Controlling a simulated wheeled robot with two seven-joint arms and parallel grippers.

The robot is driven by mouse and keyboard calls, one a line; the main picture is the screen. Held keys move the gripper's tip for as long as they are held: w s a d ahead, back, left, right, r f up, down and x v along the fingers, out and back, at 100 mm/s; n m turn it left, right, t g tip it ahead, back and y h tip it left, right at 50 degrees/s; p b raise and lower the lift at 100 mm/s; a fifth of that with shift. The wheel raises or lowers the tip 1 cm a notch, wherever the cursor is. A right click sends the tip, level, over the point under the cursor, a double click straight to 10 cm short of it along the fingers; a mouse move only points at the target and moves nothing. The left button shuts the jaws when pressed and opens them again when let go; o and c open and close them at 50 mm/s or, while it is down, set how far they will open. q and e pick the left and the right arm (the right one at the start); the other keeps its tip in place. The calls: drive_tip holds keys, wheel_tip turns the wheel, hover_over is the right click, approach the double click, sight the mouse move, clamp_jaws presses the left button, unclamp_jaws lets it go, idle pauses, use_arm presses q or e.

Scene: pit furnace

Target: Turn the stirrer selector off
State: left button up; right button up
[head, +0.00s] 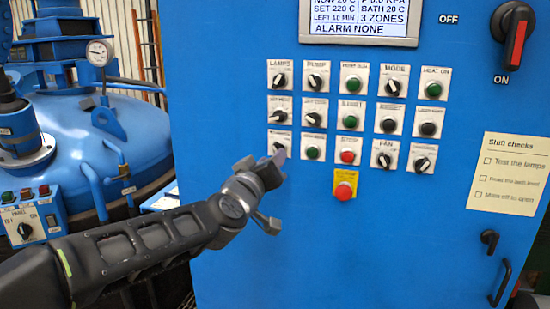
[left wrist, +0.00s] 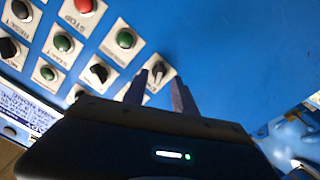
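A black selector knob on a white plate (head: 279,139) is at the left end of the lowest row on the blue panel. Its label is too small to read, so I cannot tell for certain that it is the stirrer selector. My left gripper (head: 277,163) is right in front of it and hides its lower part. In the left wrist view the knob (left wrist: 158,71) shows between the two tips of my left gripper (left wrist: 159,78), which stand apart with gaps beside the knob. Contact and the knob's exact setting cannot be told. My right gripper is in neither view.
Other selectors and green buttons (head: 312,148) surround it closely. A red button (head: 348,156) and an emergency stop (head: 344,191) are to the right. A display (head: 360,17) and a red-black main switch (head: 515,42) are higher up. A blue vessel (head: 100,140) stands left.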

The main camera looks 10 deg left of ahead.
use_arm(q)
drive_tip(key=s, duration=0.3)
drive_tip(key=shift+s+a, duration=0.1)
drive_tip(key=shift+s, duration=0.25)
drive_tip(key=s+d+f+m+g+h, duration=0.1)
drive_tip(key=s+d+f+g, duration=0.15)
drive_tip(key=f, duration=1.05)
drive_tip(key=s+d+f+m+g, duration=0.1)
drive_tip(key=d+f+g, duration=0.2)
drive_tip(key=f, duration=1)
drive_tip(key=s+d+f+m+g+h, duration=0.1)
drive_tip(key=d+f+g, duration=0.2)
drive_tip(key=f, duration=1)
drive_tip(key=s+d+f+g+h, duration=0.1)
drive_tip(key=s+f+g, duration=0.8)
drive_tip(key=s+f, duration=1.7)
drive_tip(key=s+d, duration=0.1)
drive_tip(key=s, duration=0.2)
drive_tip(key=shift+f+m, duration=0.25)
drive_tip(key=shift+m, duration=0.05)
